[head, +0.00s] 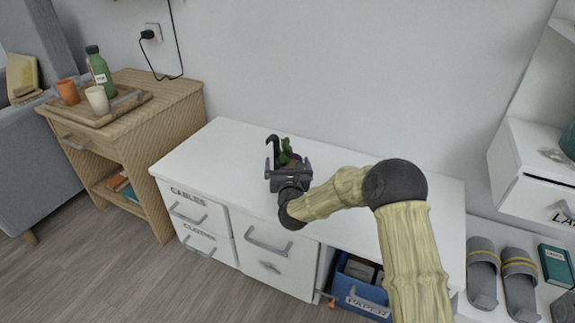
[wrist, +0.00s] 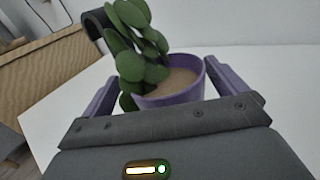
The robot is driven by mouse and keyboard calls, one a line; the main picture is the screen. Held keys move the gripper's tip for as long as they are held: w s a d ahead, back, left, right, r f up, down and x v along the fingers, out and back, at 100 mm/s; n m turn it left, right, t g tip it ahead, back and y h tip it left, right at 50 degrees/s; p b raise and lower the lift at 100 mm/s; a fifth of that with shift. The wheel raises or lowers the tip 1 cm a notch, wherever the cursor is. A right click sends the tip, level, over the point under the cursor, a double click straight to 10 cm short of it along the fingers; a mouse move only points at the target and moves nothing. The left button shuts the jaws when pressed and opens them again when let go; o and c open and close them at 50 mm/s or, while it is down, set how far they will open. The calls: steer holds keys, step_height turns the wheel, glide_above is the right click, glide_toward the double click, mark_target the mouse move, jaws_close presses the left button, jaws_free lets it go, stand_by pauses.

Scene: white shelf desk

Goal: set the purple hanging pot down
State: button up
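The purple hanging pot (wrist: 176,95), with a round-leaved green plant (wrist: 140,45) and a dark curved hook (wrist: 97,22), is at the white desk top. In the head view its pot (head: 295,158) is mostly hidden behind my gripper (head: 289,163). In the wrist view my gripper (wrist: 162,80) has its two purple-grey fingers spread wide, one on each side of the pot. The right finger looks close to the rim; leaves cover the left side of the pot, where a gap seems to show. The pot's base is hidden, so its contact with the desk cannot be seen.
The white desk top (head: 225,152) is clear around the pot. A wooden cabinet (head: 165,98) with a tray (head: 125,108), green bottle (head: 99,75) and two cups stands at left. A blue paper bin (head: 358,292) sits below, and grey slippers (head: 520,280) lie at right.

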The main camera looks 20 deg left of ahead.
steer(key=shift+r, duration=0.15)
steer(key=shift+s+d+p, duration=0.15)
steer(key=shift+s+p, duration=0.15)
steer(key=shift+s, duration=0.05)
steer(key=p+v, duration=0.3)
steer(key=v, duration=0.8)
steer(key=shift+s+p, duration=0.15)
steer(key=shift+p, duration=0.15)
